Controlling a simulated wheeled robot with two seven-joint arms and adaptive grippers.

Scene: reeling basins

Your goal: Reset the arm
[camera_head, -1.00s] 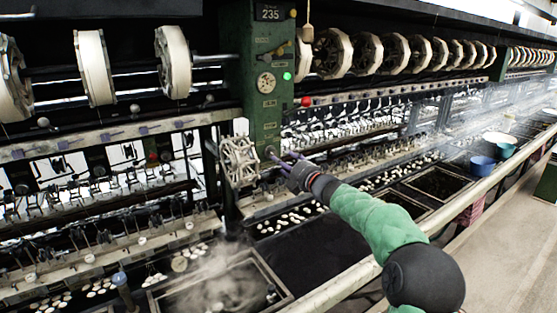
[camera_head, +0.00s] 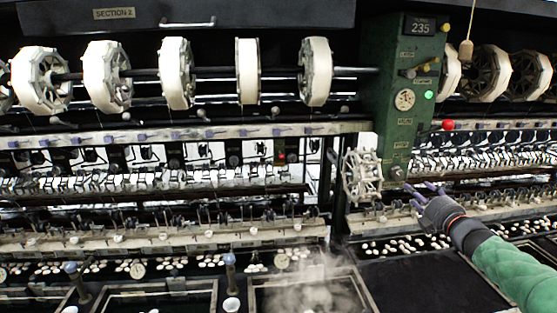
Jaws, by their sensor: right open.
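My right gripper (camera_head: 418,194) has purple fingertips and a dark grey body on a green-sleeved arm. It is open and empty. Its fingertips are in front of the lower part of the green control post (camera_head: 388,120), just right of the spoked handwheel (camera_head: 361,176) and below a round knob (camera_head: 396,173). I cannot tell whether the fingertips touch the post. My left gripper is not in view.
White reels (camera_head: 176,73) line the top on both sides of the post. A steaming basin (camera_head: 256,290) and white cocoons (camera_head: 405,244) lie below. A wooden handle (camera_head: 466,50) hangs at upper right.

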